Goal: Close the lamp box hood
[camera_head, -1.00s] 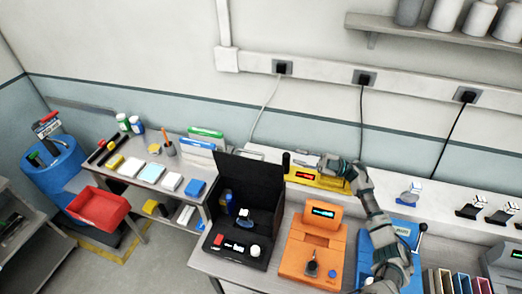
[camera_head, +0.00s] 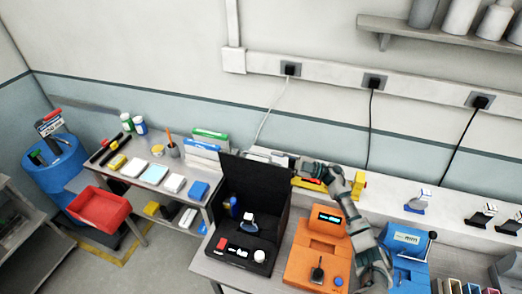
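The lamp box (camera_head: 231,262) is a black box on the workbench, in the lower middle of the head view. Its hood (camera_head: 254,182) is raised and stands open, so the inside shows. Inside are a red block, a white round knob and a lamp-like part. My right gripper (camera_head: 299,165) is just right of the hood's upper right edge and appears level with it. I cannot tell whether it touches the hood, and its fingers are too small to read. My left gripper is out of view.
A yellow device (camera_head: 313,184) is behind, partly hidden by my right arm. A blue device (camera_head: 405,241) stands further right. A side table (camera_head: 141,190) with bottles and small boxes is on the left.

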